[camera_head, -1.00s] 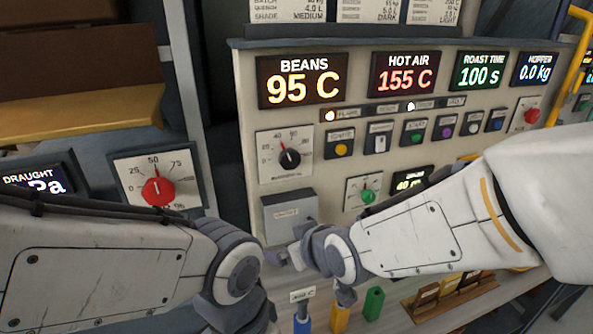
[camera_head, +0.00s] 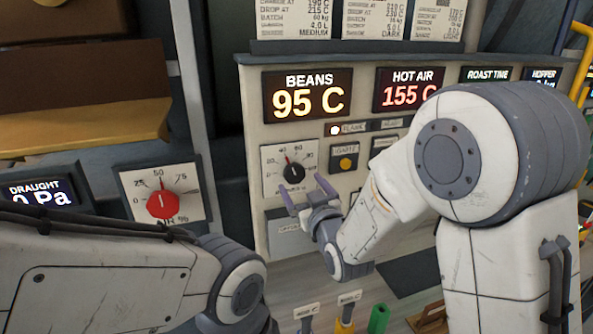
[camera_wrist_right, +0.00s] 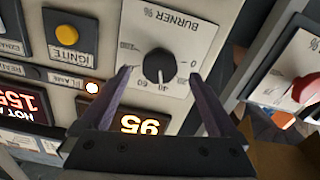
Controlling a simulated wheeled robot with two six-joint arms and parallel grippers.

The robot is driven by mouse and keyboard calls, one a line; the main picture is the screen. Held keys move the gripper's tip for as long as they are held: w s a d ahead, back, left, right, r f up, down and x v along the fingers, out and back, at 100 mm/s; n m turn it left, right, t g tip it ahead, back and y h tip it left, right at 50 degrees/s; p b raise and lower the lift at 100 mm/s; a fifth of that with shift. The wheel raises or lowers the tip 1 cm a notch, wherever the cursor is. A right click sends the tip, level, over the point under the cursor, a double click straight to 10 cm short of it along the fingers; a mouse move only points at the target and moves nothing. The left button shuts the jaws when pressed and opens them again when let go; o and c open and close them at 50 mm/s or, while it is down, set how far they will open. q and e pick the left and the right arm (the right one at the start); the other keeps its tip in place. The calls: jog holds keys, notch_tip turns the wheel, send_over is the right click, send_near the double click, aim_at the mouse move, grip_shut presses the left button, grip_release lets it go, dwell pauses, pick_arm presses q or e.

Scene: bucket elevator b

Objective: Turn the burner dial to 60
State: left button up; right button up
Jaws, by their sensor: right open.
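The burner dial is a black knob (camera_head: 293,173) on a white plate on the panel, under the BEANS display. Its pointer is up, slightly left, near the 40 mark. In the right wrist view the knob (camera_wrist_right: 160,62) appears upside down, with its white mark toward 40. My right gripper (camera_head: 305,190) is open just in front of and below the dial. In the right wrist view its two fingers (camera_wrist_right: 160,76) lie to either side of the knob, with no clear contact. My left arm crosses the lower left; its gripper is out of view.
A red air dial (camera_head: 162,205) sits on a separate plate to the left. The yellow ignite button (camera_head: 345,163) is just right of the burner dial. A grey cover (camera_head: 285,238) is below it. Coloured handles (camera_head: 378,318) stand at the bottom. BEANS reads 95 C.

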aim_at(295, 176)
jog(key=shift+p+x, duration=0.55)
jog(key=shift+x, duration=1.65)
jog(key=c, duration=1.3)
jog(key=m+b, duration=0.3)
jog(key=b, duration=0.1)
jog(key=shift+f+m+b, duration=0.2)
jog(key=shift+m+b, duration=0.2)
jog(key=shift+c, duration=0.2)
jog(key=m+b, duration=0.3)
jog(key=shift+r, duration=0.1)
jog(key=shift+r+m+b, duration=0.1)
jog(key=shift+m+b, duration=0.35)
jog(key=shift+m, duration=0.05)
jog(key=o, duration=1.3)
